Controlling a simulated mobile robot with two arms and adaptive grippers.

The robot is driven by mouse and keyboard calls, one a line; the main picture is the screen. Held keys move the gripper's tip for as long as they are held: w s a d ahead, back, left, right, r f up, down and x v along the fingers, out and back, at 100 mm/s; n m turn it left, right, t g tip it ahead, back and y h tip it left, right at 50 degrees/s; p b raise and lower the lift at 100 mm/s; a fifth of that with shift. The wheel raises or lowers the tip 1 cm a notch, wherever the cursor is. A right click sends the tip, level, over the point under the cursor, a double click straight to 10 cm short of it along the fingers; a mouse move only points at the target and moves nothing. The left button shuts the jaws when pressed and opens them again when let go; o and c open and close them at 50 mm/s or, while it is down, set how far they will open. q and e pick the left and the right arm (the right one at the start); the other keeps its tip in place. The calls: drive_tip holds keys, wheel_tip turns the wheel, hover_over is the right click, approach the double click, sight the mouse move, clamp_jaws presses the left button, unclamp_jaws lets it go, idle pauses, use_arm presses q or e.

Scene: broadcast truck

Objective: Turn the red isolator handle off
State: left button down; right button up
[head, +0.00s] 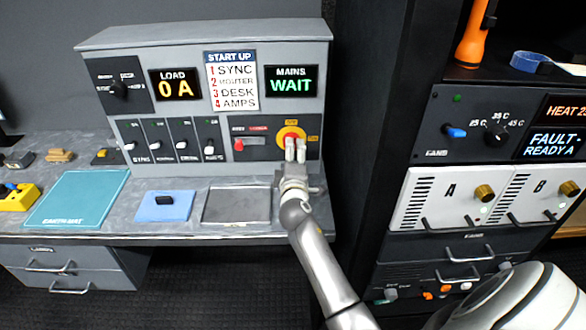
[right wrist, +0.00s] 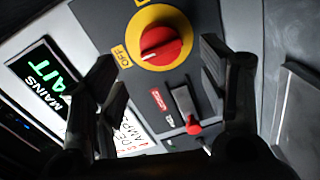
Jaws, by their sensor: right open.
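The red isolator handle (right wrist: 160,43) is a red knob on a round yellow plate in the right wrist view. Its yellow plate (head: 283,132) shows at the lower right of the grey console in the head view, partly hidden by my gripper. A pale mark shows on the knob's left side in the right wrist view, near a yellow label (right wrist: 121,56) that seems to read OFF. My right gripper (head: 295,150) is open in front of the plate. Its fingers (right wrist: 157,68) stand apart on either side of the knob, with no contact visible. My left gripper is not in view.
A smaller red lever (right wrist: 194,127) sits beside the knob. The console has a MAINS WAIT screen (head: 291,81), a LOAD 0 A screen (head: 175,84) and several black switches. A grey tray (head: 236,207) lies on the desk below. A black rack (head: 382,130) stands close on the right.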

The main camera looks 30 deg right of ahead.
drive_tip(key=v, duration=0.6)
idle(0.4)
